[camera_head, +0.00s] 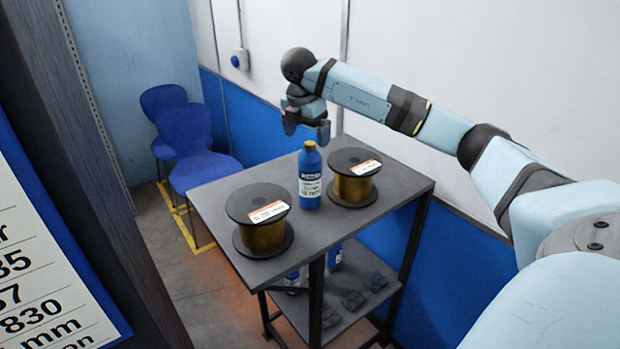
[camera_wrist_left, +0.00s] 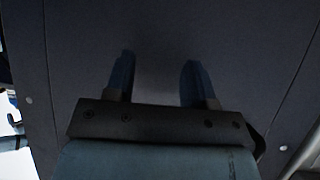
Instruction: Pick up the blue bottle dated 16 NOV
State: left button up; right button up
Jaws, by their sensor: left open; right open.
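A blue bottle (camera_head: 310,177) with a tan cap and a white label stands upright on the grey table top; its date is too small to read. Other blue bottles (camera_head: 335,256) (camera_head: 292,281) are partly visible on the shelf below. My right gripper (camera_head: 307,128) is open and empty, pointing down, above and apart from the standing bottle in the picture. My left gripper (camera_wrist_left: 157,80) shows only in the left wrist view, open with nothing between its fingers, facing a dark surface.
Wire spools (camera_head: 262,238) (camera_head: 353,190) stand on either side of the bottle on the table (camera_head: 228,190). Dark blocks (camera_head: 352,299) lie on the lower shelf. Blue chairs (camera_head: 200,170) stand at the left. A large labelled panel (camera_head: 40,270) fills the left foreground.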

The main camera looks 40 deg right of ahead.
aim_at(309, 143)
jog(key=f, duration=0.1)
jog(key=f+p, duration=0.1)
jog(key=f, duration=0.2)
jog(key=shift+s+d+f, duration=0.35)
jog(key=shift+d+f, duration=0.05)
jog(key=shift+w+f, duration=0.1)
jog(key=shift+f, duration=0.25)
jog(key=c, duration=1.7)
jog(key=shift+r, duration=0.1)
jog(key=shift+c, duration=0.2)
